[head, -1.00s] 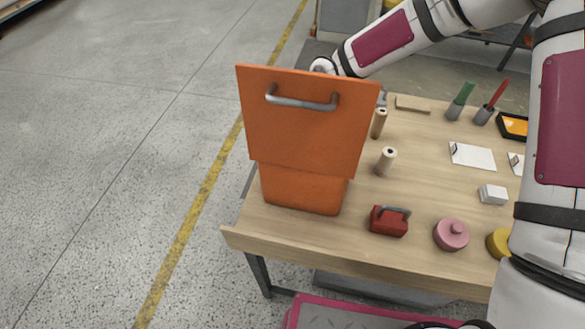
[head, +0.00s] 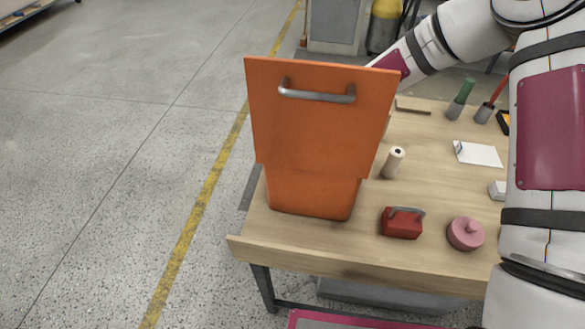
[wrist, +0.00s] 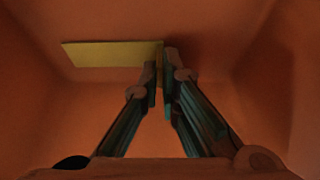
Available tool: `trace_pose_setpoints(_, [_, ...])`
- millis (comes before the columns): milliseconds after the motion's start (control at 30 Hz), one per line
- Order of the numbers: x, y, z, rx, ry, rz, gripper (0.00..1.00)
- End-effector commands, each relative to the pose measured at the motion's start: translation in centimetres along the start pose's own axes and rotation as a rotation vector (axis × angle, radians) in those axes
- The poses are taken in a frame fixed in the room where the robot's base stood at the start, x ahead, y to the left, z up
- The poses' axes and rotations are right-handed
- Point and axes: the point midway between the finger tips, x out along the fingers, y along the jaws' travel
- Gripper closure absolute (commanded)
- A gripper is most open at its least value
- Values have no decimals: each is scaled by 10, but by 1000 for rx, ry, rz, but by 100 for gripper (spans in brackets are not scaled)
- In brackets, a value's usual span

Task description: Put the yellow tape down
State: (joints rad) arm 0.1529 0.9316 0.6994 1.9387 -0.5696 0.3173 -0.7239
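In the wrist view, my gripper (wrist: 160,72) is inside an orange box (wrist: 60,120), with its walls around the fingers. The fingers come together near the tips. The yellow tape (wrist: 110,54) shows as a flat yellow piece left of the fingertips, and a thin edge of it runs between them, so the gripper looks shut on it. I cannot tell whether the tape touches the box floor. In the head view, the orange box (head: 312,195) stands on the table with its handled lid (head: 320,125) raised. The lid hides my gripper and the tape.
On the wooden table (head: 340,245) are a red block with a grey handle (head: 402,224), a pink lidded round piece (head: 466,234), a beige cylinder (head: 394,162) and a white card (head: 477,153). Green (head: 461,98) and red sticks stand in grey holders behind.

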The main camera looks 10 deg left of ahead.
Motion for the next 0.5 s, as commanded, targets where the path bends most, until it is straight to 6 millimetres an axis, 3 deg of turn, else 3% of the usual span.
trace_pose_setpoints(33, [1,0,0,0,0,0,91])
trace_pose_setpoints(100, [1,0,0,0,0,0,75])
trace_pose_setpoints(500, [-5,0,-1,1,0,1,75])
